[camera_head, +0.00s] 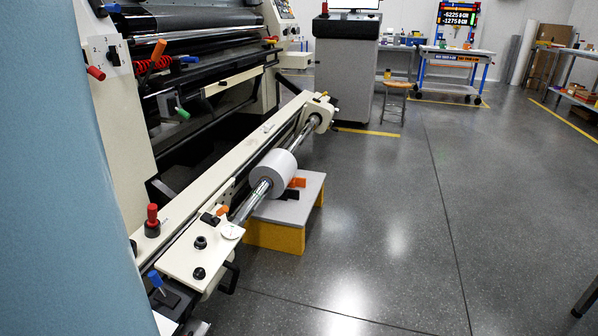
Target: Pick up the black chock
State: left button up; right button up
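A small black block (289,194), which looks like the black chock, lies on the grey top of a low yellow-sided platform (314,187). It is partly hidden behind the white roll (273,173) on the machine's shaft. An orange block (297,182) lies just behind it on the same platform; I cannot tell whether the two touch. Neither of my grippers is in view.
A large press (215,60) with a cream rail (235,165) fills the left, beside a light blue surface (65,180). A wooden stool (397,90) and a blue-framed cart (450,68) stand farther back. The grey floor (400,220) right of the platform is clear.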

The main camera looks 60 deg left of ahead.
aim_at(290, 193)
jog(key=i+j+u, duration=0.25)
jog(key=i+u, duration=0.2)
jog(key=i+j+u, duration=0.1)
jog(key=i+u, duration=0.75)
jog(key=i+l+u, duration=0.2)
jog(key=i+u, duration=0.2)
jog(key=k, duration=0.05)
